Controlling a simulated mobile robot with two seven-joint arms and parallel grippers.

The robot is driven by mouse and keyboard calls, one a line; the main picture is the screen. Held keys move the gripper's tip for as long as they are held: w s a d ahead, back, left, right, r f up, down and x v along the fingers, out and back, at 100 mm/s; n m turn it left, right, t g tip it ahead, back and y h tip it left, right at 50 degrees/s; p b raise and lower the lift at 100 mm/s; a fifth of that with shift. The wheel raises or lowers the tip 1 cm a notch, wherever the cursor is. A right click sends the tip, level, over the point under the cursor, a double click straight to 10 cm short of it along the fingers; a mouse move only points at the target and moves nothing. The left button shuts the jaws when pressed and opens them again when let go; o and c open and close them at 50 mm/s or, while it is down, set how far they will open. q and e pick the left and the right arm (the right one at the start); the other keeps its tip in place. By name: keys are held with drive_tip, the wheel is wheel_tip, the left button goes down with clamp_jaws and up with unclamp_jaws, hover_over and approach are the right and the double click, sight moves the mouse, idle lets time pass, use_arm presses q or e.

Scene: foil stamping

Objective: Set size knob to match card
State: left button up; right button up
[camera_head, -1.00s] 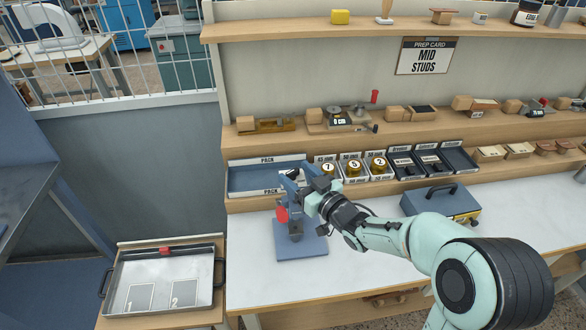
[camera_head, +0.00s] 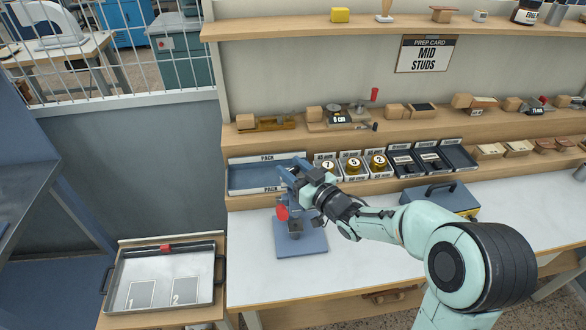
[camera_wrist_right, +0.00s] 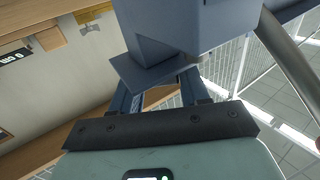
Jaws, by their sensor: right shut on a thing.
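The prep card (camera_head: 424,55) hangs on the back panel and reads "MID STUDS". A blue hand press (camera_head: 301,246) with a red round part (camera_head: 282,212) on its left side stands on the white bench. My right gripper (camera_head: 299,178) is at the top of this press, shut on a blue-grey part of it. In the right wrist view a blue-grey block (camera_wrist_right: 180,28) fills the space in front of the fingers (camera_wrist_right: 157,92). I cannot make out a size knob or its setting; my gripper covers that area. My left gripper is not in view.
An empty blue PACK tray (camera_head: 240,178) lies behind the press. Several labelled bins (camera_head: 375,163) stand to its right. A blue case (camera_head: 442,199) sits on the bench behind my forearm. A tray marked 1 and 2 (camera_head: 212,250) is at lower left. The bench front is clear.

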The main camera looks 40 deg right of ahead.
drive_tip(key=n+y+p, duration=0.1)
drive_tip(key=n+y, duration=0.2)
drive_tip(key=y, duration=0.1)
drive_tip(key=shift+w+r+g+y+p, duration=0.1)
drive_tip(key=shift+g+y+p, duration=0.2)
drive_tip(key=shift+g+p, duration=0.1)
drive_tip(key=n+g+y+p, duration=0.1)
drive_tip(key=n+g+y, duration=0.1)
drive_tip(key=y, duration=0.2)
drive_tip(key=shift+d+n, duration=0.1)
drive_tip(key=shift+n, duration=0.3)
drive_tip(key=n+g+y+p, duration=0.2)
drive_tip(key=n+g+y, duration=0.1)
drive_tip(key=y, duration=0.1)
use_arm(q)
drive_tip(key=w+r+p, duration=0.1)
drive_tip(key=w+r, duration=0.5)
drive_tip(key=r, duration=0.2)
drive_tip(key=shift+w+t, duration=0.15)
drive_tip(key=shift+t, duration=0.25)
use_arm(e)
drive_tip(key=shift+n+g+y, duration=1)
drive_tip(key=shift+n+g, duration=0.4)
drive_tip(key=shift+g, duration=0.2)
drive_tip(key=o, duration=1)
drive_tip(key=shift+c, duration=0.2)
